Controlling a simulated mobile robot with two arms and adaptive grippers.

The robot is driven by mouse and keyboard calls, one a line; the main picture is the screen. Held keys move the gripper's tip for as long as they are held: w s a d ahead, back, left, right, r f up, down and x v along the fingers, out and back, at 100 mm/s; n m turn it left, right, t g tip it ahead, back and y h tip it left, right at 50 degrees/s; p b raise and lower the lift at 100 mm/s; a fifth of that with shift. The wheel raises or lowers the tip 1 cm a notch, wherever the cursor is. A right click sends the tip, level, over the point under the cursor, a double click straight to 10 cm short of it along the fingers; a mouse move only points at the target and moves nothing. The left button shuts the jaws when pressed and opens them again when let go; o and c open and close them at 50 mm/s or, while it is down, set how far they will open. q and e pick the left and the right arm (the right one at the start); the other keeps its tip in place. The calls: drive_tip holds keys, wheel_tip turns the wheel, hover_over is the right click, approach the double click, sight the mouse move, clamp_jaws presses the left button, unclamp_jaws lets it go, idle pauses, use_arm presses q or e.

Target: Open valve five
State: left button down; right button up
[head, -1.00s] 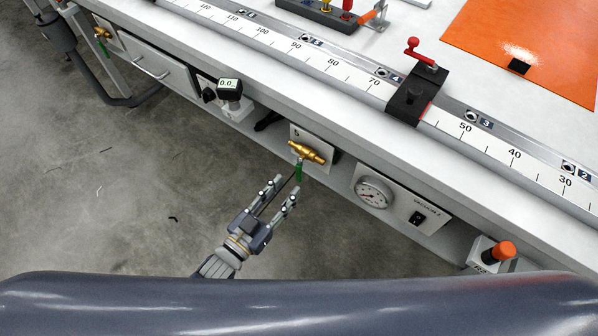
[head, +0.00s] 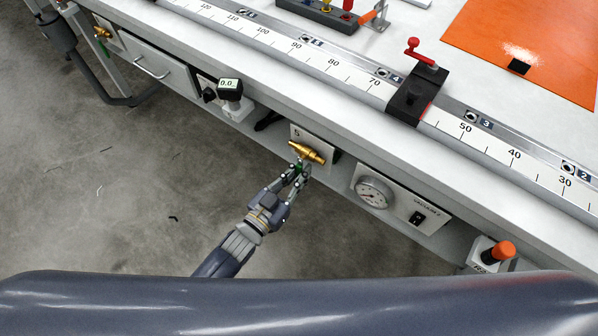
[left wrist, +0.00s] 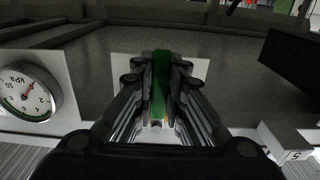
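Valve five is a brass valve (head: 307,152) on a pale plate marked 5 (head: 296,133), on the front of the bench. Its green handle (head: 299,168) hangs down from the brass body, mostly covered by my fingers. My left gripper (head: 300,172) is at the handle, coming from below and in front. In the left wrist view the green handle (left wrist: 160,85) stands between the two fingers (left wrist: 161,100), which look closed against its sides. My right gripper is not in view.
A pressure gauge (head: 373,192) and a black switch (head: 417,217) sit on a panel right of the valve. Open floor (head: 120,220) lies in front of the bench (head: 230,60).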

use_arm(q)
drive_tip(key=shift+w+a, duration=0.1)
drive_tip(key=shift+w+a+r+m, duration=0.25)
drive_tip(key=shift+a+m, duration=0.2)
drive_tip(key=shift+m, duration=0.7)
drive_tip(key=shift+w+a+r+m, duration=0.1)
drive_tip(key=shift+w+a+m, duration=0.3)
drive_tip(key=shift+m, duration=0.8)
drive_tip(key=shift+w+a+r+m, duration=0.25)
drive_tip(key=shift+a+m, duration=0.2)
drive_tip(key=shift+m, duration=0.7)
drive_tip(key=c, duration=1.6)
unclamp_jaws()
drive_tip(key=v, duration=0.8)
drive_tip(key=shift+f, duration=0.1)
